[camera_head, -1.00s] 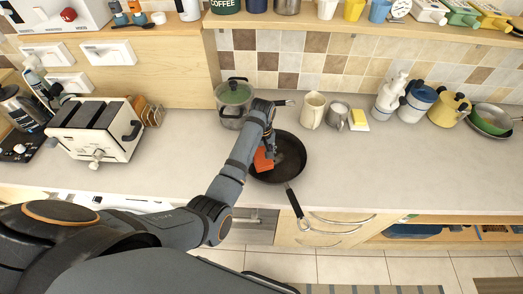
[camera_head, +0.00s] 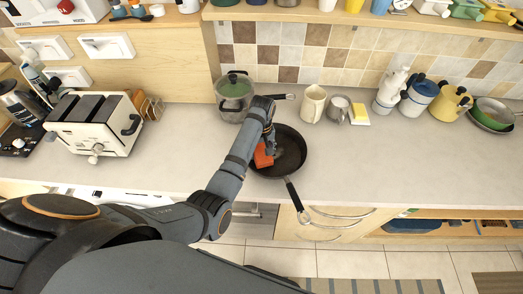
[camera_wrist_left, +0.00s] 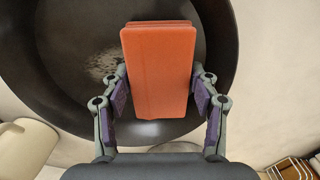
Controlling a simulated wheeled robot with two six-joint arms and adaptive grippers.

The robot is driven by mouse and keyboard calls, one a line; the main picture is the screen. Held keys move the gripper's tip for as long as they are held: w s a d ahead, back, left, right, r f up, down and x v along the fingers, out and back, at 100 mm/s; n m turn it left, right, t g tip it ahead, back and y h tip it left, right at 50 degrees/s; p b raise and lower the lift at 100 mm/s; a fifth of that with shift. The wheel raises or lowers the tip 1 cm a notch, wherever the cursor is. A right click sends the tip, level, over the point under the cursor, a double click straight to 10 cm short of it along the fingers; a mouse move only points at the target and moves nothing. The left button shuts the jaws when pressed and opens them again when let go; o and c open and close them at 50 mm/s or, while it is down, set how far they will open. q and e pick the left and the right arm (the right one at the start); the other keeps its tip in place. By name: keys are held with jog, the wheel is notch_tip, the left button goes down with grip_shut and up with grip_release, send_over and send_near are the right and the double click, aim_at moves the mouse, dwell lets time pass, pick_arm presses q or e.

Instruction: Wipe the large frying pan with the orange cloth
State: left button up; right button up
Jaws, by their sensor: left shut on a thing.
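The large black frying pan (camera_head: 291,152) sits on the light counter, its handle pointing toward the front edge. My left gripper (camera_head: 268,150) reaches down into the pan's left side. It is shut on the folded orange cloth (camera_head: 262,157), which also shows between the fingers in the left wrist view (camera_wrist_left: 160,75). There the pan (camera_wrist_left: 70,60) fills the background, with a pale smudge (camera_wrist_left: 103,65) on its inside left of the cloth. Whether the cloth touches the pan's surface is hard to tell. My right gripper is not in view.
A lidded pot (camera_head: 234,96) stands just behind the pan. A toaster (camera_head: 95,124) is at left. The counter right of the pan is clear.

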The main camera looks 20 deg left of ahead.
aim_at(279, 153)
pick_arm(q)
jog(key=shift+f, duration=0.45)
jog(key=shift+w+d+r, duration=0.1)
jog(key=shift+w+d, duration=0.45)
jog(key=shift+d, duration=0.2)
jog(key=shift+w+d, duration=0.5)
jog(key=shift+d, duration=0.2)
jog(key=shift+b, duration=0.35)
jog(key=shift+w+d+f+b, duration=0.25)
jog(key=shift+w+d+b, duration=0.5)
jog(key=shift+d, duration=0.4)
jog(key=shift+w+d+r, duration=0.1)
jog(key=shift+w+d, duration=0.1)
jog(key=shift+d, duration=0.05)
